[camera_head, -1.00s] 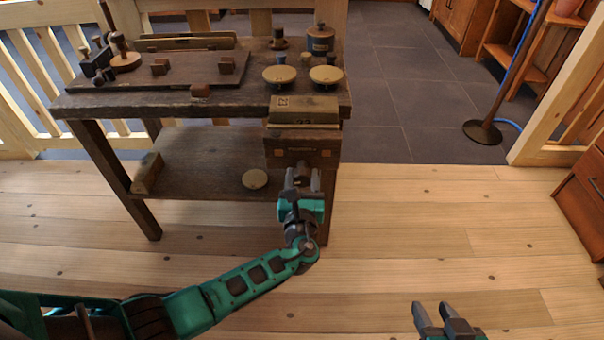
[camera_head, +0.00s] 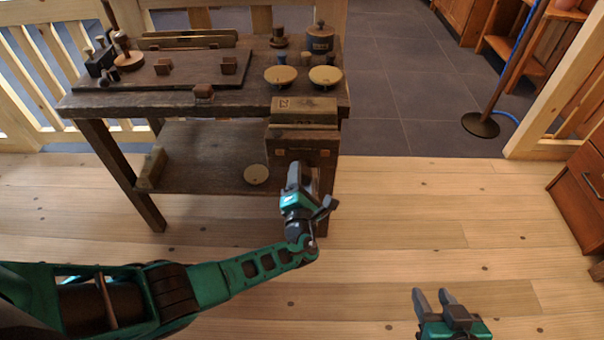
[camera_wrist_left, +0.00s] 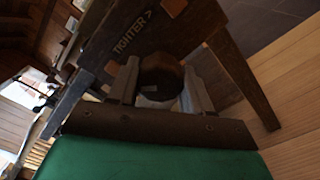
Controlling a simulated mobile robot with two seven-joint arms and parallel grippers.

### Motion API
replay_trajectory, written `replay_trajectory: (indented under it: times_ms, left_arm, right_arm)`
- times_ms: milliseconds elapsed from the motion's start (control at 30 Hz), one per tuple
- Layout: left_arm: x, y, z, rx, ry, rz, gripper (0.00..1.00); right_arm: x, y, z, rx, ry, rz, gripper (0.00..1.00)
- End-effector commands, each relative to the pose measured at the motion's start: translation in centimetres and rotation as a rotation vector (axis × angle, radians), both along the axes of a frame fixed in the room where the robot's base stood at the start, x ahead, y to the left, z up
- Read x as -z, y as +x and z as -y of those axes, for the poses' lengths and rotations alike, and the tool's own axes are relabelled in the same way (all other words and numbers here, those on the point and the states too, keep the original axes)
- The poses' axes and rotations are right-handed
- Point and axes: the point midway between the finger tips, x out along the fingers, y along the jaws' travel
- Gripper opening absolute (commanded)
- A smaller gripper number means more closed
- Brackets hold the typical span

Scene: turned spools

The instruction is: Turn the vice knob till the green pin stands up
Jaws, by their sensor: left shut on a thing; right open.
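The vice (camera_head: 303,133) is mounted on the front right of the dark wooden workbench (camera_head: 200,103). Its front block shows in the left wrist view (camera_wrist_left: 135,35) with the lettering "TIGHTER >". The round dark knob (camera_wrist_left: 161,76) sits below that lettering, between the two fingers of my left gripper (camera_wrist_left: 160,92). In the head view my left gripper (camera_head: 297,172) is shut on the knob and hides it, with the wrist rolled. My right gripper (camera_head: 433,300) is open and empty above the floor at the lower right. I cannot make out a green pin.
Two round pale discs (camera_head: 281,74) (camera_head: 325,75), a blue-banded pot (camera_head: 320,39) and turned wooden pieces stand on the benchtop. Another pale disc (camera_head: 256,174) is on the lower shelf. The floor (camera_head: 420,230) right of the bench is clear.

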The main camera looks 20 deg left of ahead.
Motion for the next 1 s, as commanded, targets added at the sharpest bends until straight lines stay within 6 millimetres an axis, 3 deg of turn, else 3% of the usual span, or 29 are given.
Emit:
replay_trajectory:
  times_ms: [1000]
  left_arm:
    - [0.4, -0.4, 0.4, 0.009, 0.929, -0.273, 0.19]
  right_arm:
    - [-0.8, -0.9, 1.4, 0.018, -0.03, -0.011, 0.43]
